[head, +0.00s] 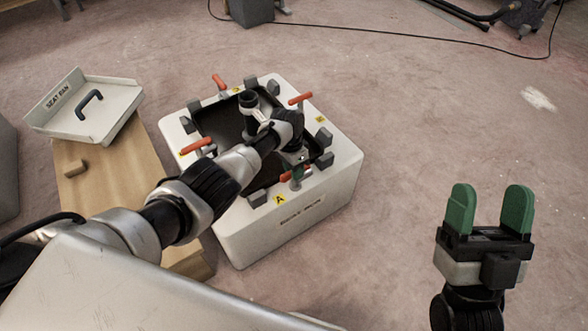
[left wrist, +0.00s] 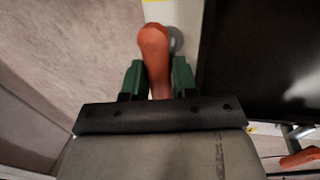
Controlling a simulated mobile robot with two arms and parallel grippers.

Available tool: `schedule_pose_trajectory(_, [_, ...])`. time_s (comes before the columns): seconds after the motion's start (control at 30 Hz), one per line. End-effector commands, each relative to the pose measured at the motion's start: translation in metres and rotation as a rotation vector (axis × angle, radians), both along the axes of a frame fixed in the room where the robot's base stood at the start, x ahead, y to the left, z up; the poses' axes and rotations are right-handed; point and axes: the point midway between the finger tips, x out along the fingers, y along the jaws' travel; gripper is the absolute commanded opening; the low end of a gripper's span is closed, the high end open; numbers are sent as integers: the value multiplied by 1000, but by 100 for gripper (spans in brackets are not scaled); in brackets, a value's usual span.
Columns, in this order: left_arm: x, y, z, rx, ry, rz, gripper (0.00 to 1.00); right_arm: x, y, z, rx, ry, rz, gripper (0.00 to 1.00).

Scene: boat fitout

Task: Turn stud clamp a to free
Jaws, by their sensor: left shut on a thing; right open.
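Stud clamp a's orange handle (head: 286,178) is at the near edge of the white box (head: 335,205), close to the yellow tag A (head: 280,199). My left gripper (head: 298,173) is over it, its wrist partly hiding that corner. In the left wrist view, the left gripper (left wrist: 157,78) is shut on the orange handle (left wrist: 154,45), with a green finger on each side. A grey round part shows beside the handle's far end. My right gripper (head: 490,205) is open and empty, above the floor at the right.
Other orange clamp handles stand at the box's left (head: 196,146), back (head: 219,82) and right (head: 300,98), among grey blocks around a dark opening. A seat pan (head: 112,120) with a black handle lies on a wooden bench (head: 110,195) at left. Floor at right is clear.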

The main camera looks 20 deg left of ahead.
Motion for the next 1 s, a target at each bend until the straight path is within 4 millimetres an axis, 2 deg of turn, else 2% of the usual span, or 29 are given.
schedule_pose_trajectory(0.27, [0,-2,1,-4,-1,-5,5,0,0,0,0,-1,0,63])
schedule_pose_trajectory(0.3, [0,-3,1,-4,-1,-5,30,0,0,0,0,0,0,63])
schedule_pose_trajectory(0.47, [0,-2,0,-3,-1,-5,52,0,0,0,0,0,0,63])
schedule_pose_trajectory(0.83, [0,0,3,-1,-1,-2,52,2,0,0,-4,17,0,63])
schedule_pose_trajectory(1.0, [2,2,15,-1,-2,-1,52,16,1,-10,-47,158,-10,63])
